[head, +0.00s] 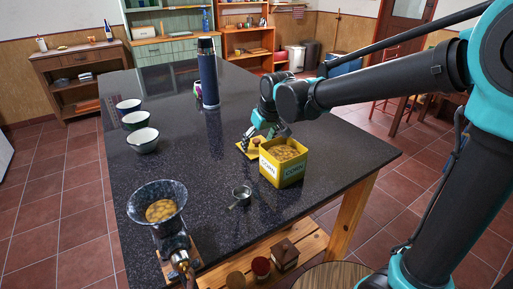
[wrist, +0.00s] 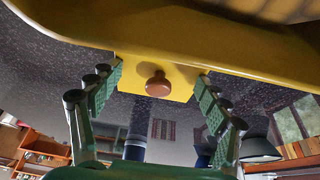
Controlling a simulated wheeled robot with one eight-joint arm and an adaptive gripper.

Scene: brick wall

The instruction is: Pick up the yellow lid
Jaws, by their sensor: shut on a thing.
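The yellow lid (head: 246,152) is a flat square plate with a brown round knob. In the head view it is just left of and behind the yellow corn tin (head: 281,168), partly hidden by my gripper (head: 264,135). In the wrist view the lid (wrist: 180,80) sits between the green finger pads, which meet its two opposite edges. My gripper (wrist: 158,84) is shut on the lid. The knob (wrist: 158,84) faces the camera there. I cannot tell whether the lid touches the counter.
The open corn tin stands close by and fills the top of the wrist view. A dark blue flask (head: 208,78) stands behind, three bowls (head: 141,140) at left. A small metal cup (head: 241,195) and a grinder (head: 160,210) are nearer. The dark counter's (head: 190,150) middle is clear.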

